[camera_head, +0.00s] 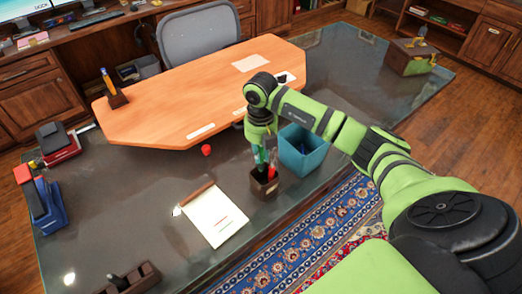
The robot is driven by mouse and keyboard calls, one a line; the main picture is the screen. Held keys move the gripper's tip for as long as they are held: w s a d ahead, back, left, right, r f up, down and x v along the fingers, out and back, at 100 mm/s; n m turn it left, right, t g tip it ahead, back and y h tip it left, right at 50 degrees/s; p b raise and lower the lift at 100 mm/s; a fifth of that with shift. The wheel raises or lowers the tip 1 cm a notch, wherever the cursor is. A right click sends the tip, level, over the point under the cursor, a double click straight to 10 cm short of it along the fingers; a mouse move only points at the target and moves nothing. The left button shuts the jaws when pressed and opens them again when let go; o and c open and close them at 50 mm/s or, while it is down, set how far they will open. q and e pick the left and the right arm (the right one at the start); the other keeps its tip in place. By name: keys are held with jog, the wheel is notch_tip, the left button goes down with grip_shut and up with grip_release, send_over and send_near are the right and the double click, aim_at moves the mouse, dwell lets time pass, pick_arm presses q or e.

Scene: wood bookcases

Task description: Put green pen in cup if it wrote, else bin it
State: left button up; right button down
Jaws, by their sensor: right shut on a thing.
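The cup (265,188) is a small dark square holder standing on the dark glossy desk. A red pen (271,172) stands in it. My right gripper (262,148) points down just above the cup and is shut on the green pen (258,156). The pen's lower end is at the cup's opening; I cannot tell how deep it reaches. The teal bin (304,160) stands open right behind the cup, to its right. A white notepad (216,220) lies left of the cup and bears a red stroke and a fainter mark. My left gripper is out of view.
A small red ball-like thing (206,150) lies on the desk behind the notepad. A raised orange wooden top (190,95) is behind. A blue stapler-like item (45,205) stands at left, a dark tray (130,281) at front. Desk left of the notepad is largely clear.

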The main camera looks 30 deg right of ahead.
jog(key=shift+f, duration=0.5)
jog(key=c, duration=1.1)
grip_release()
notch_tip(320, 180, up, 12)
jog(key=shift+r, duration=0.1)
